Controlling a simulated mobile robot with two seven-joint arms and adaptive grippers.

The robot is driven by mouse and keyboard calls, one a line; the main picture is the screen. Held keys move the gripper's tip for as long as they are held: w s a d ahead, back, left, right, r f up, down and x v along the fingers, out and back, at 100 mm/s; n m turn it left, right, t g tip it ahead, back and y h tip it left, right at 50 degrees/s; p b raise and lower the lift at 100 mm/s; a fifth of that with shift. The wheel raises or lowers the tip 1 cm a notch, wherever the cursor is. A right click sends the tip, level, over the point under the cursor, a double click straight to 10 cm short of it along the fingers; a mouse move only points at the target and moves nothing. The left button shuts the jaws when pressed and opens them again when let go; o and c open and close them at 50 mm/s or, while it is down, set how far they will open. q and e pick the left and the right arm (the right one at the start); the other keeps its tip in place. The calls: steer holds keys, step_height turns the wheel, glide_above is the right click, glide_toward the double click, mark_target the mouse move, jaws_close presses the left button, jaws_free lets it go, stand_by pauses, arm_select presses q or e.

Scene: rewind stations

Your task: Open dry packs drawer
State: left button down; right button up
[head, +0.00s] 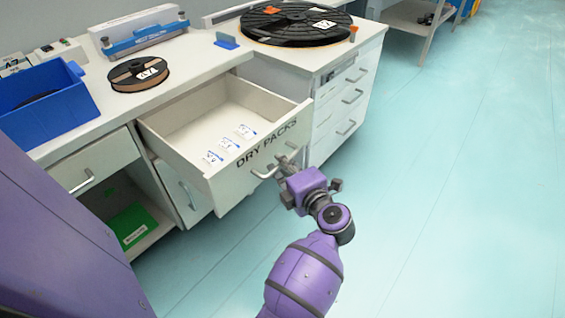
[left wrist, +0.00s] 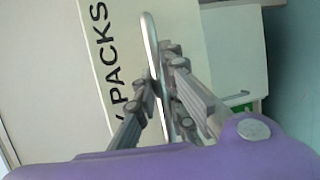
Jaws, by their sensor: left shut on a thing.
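The cream drawer marked DRY PACKS (head: 230,187) stands pulled out from the bench. Three small white packs with blue print (head: 228,145) lie inside it, near its front. My left gripper (head: 285,165) is at the drawer's front, shut on its silver handle (head: 264,174). In the left wrist view the handle (left wrist: 149,30) runs between the fingers of the gripper (left wrist: 157,78), beside the lettering on the drawer front (left wrist: 108,60). My right gripper is not in view.
A large black reel (head: 296,22), a small reel (head: 138,74) and a blue bin (head: 42,102) stand on the bench. A closed drawer (head: 95,165) is at the left, above a shelf with a green item (head: 131,225). The floor at the right is clear.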

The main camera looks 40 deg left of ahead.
arm_select(q)
steer(key=c, duration=1.8)
jaws_free()
steer(key=shift+d, duration=0.1)
steer(key=v, duration=1.2)
steer(key=shift+s, duration=0.1)
